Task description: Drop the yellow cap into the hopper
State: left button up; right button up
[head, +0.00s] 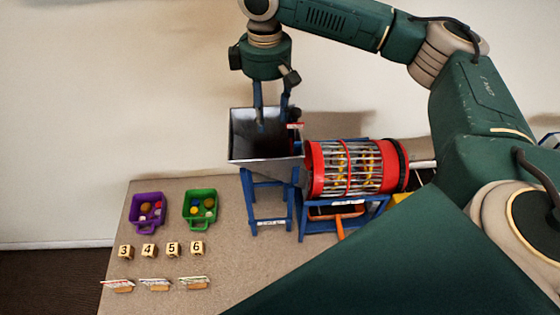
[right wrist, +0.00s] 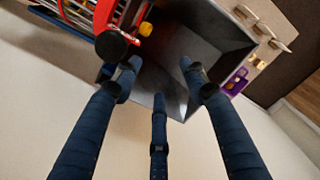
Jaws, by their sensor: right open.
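The hopper (head: 265,151) is a grey metal funnel on a blue stand, left of the red drum. My right gripper (head: 271,112) points down into the hopper's mouth, with its fingers spread and nothing between them. In the right wrist view the open gripper (right wrist: 158,80) is over the hopper's dark inside (right wrist: 200,45). A small yellow piece (right wrist: 146,29) shows by the drum's red end at the hopper's edge. I cannot tell whether it is the yellow cap. The hopper's bottom is partly hidden in the head view. My left gripper is not in view.
The red barred drum (head: 324,168) on a blue stand holds yellow pieces and adjoins the hopper. A purple basket (head: 147,225) and green basket (head: 200,222) hold small round pieces. Several number blocks (head: 148,250) and cards (head: 155,285) stand at the table's left front.

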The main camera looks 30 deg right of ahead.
notch_tip(320, 180, up, 11)
jog(key=shift+f, duration=0.15)
dwell(0.5)
